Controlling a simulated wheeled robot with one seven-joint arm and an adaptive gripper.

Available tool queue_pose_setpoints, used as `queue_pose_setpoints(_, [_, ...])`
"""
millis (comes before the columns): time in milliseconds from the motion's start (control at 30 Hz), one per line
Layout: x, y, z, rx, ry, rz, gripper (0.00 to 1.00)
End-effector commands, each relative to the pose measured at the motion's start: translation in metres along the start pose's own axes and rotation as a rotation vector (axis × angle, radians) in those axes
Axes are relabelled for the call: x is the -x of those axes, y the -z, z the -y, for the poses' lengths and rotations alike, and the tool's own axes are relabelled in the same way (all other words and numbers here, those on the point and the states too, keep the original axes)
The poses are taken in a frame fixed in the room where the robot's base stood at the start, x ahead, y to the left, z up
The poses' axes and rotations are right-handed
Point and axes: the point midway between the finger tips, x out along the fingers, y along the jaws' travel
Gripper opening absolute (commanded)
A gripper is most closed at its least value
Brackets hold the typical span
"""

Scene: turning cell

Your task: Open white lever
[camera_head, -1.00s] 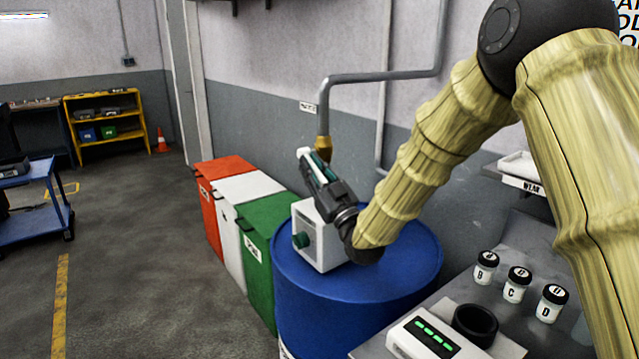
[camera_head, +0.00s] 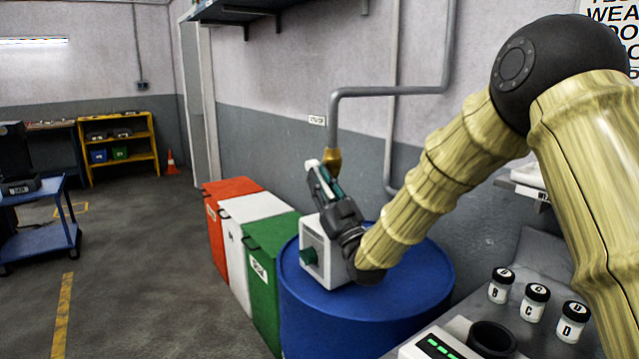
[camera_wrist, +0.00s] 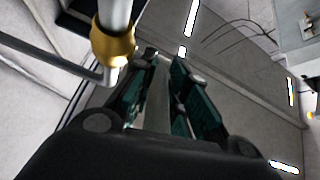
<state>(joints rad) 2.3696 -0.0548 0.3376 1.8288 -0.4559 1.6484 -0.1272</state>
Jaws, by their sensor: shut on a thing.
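The white lever (camera_head: 312,163) shows as a small pale end at the fingertips of my gripper (camera_head: 320,180) in the head view. In the wrist view a pale bar (camera_wrist: 158,95) runs between the two teal-padded fingers of my gripper (camera_wrist: 160,85); it appears to be the lever. My gripper is shut on it, pointing up and tilted left.
A grey pipe with a brass end (camera_head: 333,160) hangs close beside the fingertips; the brass end (camera_wrist: 113,45) is also close in the wrist view. Red, white and green bins (camera_head: 270,262) stand left of the drum. Labelled jars (camera_head: 535,302) stand on the right bench.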

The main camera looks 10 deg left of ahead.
Motion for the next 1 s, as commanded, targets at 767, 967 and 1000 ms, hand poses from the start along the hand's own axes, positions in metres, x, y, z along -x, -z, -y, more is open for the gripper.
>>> queue_pose_setpoints(767, [0.027,-0.002,0.0,-0.001,0.0,0.006,0.38])
queue_pose_setpoints(967, [0.064,-0.002,0.0,-0.002,-0.001,0.006,0.38])
queue_pose_setpoints(1000, [0.071,-0.002,0.0,-0.002,0.0,0.005,0.38])
